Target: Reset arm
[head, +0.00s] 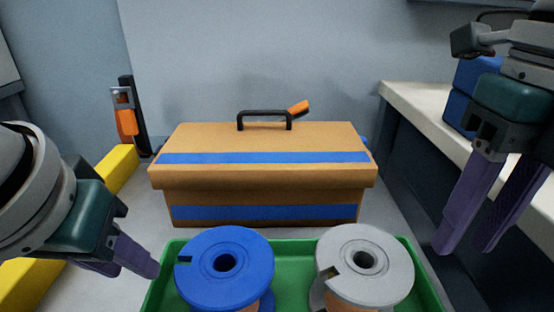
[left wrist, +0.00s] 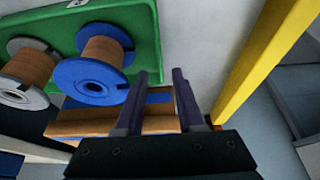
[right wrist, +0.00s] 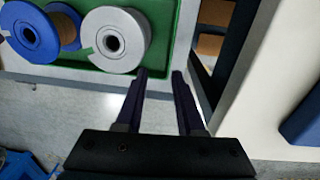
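My left gripper (head: 128,262) is at the lower left in the head view, left of the green tray (head: 156,290). Its two purple fingers are apart with nothing between them in the left wrist view (left wrist: 160,88). My right gripper (head: 465,248) is raised at the right, near the grey bench. Its fingers are apart and empty, as the right wrist view (right wrist: 160,85) also shows. A blue spool (head: 202,252) and a grey spool (head: 335,244) stand in the tray. Neither gripper touches a spool.
A tan toolbox (head: 262,187) with blue stripes and a black handle stands behind the tray. A yellow bar (head: 110,172) runs along the left. A pale counter (head: 425,112) with blue bins (head: 458,110) is at the right. An orange-handled tool (head: 126,122) is by the back wall.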

